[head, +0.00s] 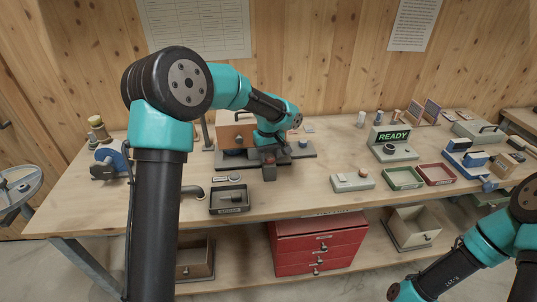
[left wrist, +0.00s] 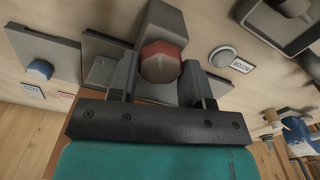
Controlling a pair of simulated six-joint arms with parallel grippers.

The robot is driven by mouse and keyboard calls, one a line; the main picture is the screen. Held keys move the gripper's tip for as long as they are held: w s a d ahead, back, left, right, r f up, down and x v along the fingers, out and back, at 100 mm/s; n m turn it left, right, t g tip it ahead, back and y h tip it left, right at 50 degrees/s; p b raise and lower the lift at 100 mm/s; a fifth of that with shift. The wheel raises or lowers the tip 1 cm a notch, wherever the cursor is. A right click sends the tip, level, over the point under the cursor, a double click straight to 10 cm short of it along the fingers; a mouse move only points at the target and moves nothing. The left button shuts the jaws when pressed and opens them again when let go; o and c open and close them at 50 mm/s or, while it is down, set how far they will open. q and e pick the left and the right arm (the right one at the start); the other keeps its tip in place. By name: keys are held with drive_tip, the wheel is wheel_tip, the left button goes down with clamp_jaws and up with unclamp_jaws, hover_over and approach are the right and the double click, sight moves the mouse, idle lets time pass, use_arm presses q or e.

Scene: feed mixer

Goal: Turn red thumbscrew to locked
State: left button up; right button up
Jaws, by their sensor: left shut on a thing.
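The red thumbscrew (left wrist: 161,62) is an octagonal red knob on a grey block, seen close up in the left wrist view. My left gripper (left wrist: 158,80) is shut on it, one finger on each side. In the head view my left gripper (head: 269,155) reaches over the middle of the bench to the front of the mixer, with a bit of red showing (head: 271,160). The gripper and arm partly hide the mixer there. A lock mark cannot be read. My right arm is at the lower right, its gripper out of view.
A blue knob (left wrist: 40,70) on a grey plate and a round button labelled MOTOR (left wrist: 221,57) flank the thumbscrew. A dark tray (head: 230,200), a green tray (head: 404,178), a red tray (head: 435,174) and a READY display (head: 393,135) stand on the bench.

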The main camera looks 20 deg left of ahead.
use_arm(q)
drive_tip(key=m, duration=0.7)
drive_tip(key=shift+w+d, duration=0.1)
drive_tip(key=m, duration=0.8)
drive_tip(key=shift+d, duration=0.1)
drive_tip(key=m, duration=0.7)
drive_tip(key=shift+m, duration=0.4)
drive_tip(key=m, duration=0.6)
drive_tip(key=shift+s, duration=0.2)
drive_tip(key=o, duration=0.9)
